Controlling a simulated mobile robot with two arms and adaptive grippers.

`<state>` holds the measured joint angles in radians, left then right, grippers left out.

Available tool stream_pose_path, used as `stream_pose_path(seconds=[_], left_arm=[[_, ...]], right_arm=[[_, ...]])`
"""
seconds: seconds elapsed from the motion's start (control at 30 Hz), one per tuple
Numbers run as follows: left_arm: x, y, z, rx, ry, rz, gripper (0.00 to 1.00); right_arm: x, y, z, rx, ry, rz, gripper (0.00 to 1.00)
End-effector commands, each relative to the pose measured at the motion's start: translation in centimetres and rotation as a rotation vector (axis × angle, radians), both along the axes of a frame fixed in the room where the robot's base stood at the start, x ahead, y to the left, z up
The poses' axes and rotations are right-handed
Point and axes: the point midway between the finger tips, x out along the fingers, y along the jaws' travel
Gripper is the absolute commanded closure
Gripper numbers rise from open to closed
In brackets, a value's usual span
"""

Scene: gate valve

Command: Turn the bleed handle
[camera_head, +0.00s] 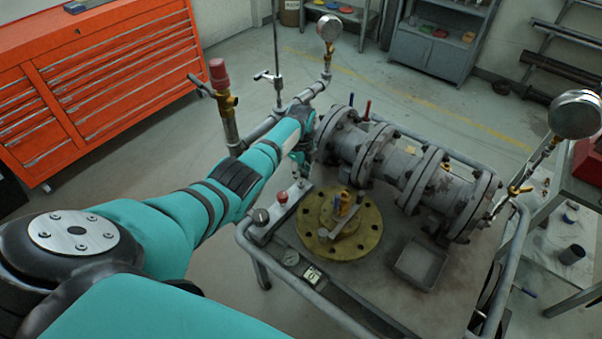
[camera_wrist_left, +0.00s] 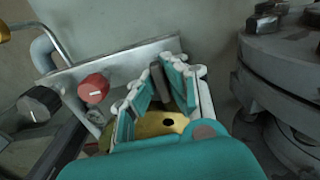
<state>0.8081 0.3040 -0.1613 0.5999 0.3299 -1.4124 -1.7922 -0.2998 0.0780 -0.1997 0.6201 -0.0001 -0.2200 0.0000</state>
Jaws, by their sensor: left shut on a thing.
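My left gripper (camera_head: 299,160) reaches down between the grey flanged valve body (camera_head: 400,172) and the brass flange (camera_head: 312,238). In the left wrist view its teal fingers (camera_wrist_left: 161,84) are closed around a narrow grey bar (camera_wrist_left: 159,88), apparently the bleed handle. The fingers hide most of this bar, and my arm hides it in the head view. The brass flange also shows below the fingers in the wrist view (camera_wrist_left: 150,128). My right gripper is not in view.
A red knob (camera_wrist_left: 93,88) and a black knob (camera_wrist_left: 38,103) sit on a panel left of the fingers. Pipes with a gauge (camera_head: 328,28) and a red-capped fitting (camera_head: 218,75) rise behind my arm. An orange tool cabinet (camera_head: 120,70) stands at the back left.

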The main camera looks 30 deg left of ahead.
Motion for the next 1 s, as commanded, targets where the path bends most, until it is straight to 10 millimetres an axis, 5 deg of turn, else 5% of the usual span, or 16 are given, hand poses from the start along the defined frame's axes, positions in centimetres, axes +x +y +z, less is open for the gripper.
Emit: stream_pose_path(seconds=[0.57,0.8,1.0], left_arm=[[0.45,0.11,0.46,0.002,-0.014,-0.036,1.0],[0.31,0.07,0.32,0.001,-0.01,-0.035,0.66],[0.17,0.02,0.17,0.001,-0.005,-0.035,0.66]], right_arm=[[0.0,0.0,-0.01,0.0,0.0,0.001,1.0],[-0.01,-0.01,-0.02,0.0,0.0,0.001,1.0],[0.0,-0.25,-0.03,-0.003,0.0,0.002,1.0]])
